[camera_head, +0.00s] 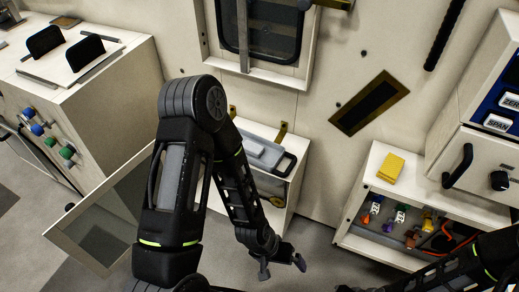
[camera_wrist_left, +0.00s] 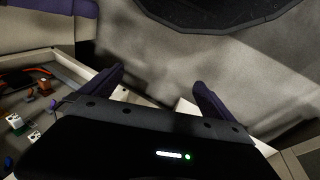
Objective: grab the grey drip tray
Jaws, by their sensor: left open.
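A grey tray (camera_head: 262,150) with a black handle at its right end lies on top of a low white cabinet in the middle of the head view. My left forearm covers its left part. I take it for the drip tray. My left gripper (camera_head: 282,266) hangs below and in front of that cabinet, apart from the tray. In the left wrist view its two fingers (camera_wrist_left: 160,82) are spread with nothing between them, and the tray does not show there. My right arm comes in at the lower right, and its gripper is at most a dark sliver at the bottom edge.
An open-fronted white cabinet (camera_head: 364,233) at right holds small coloured valves and cables, with a yellow block (camera_head: 390,168) on top. A large white unit (camera_head: 85,100) with knobs stands at left. An open door panel (camera_head: 105,215) juts out low at left. Grey floor lies between.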

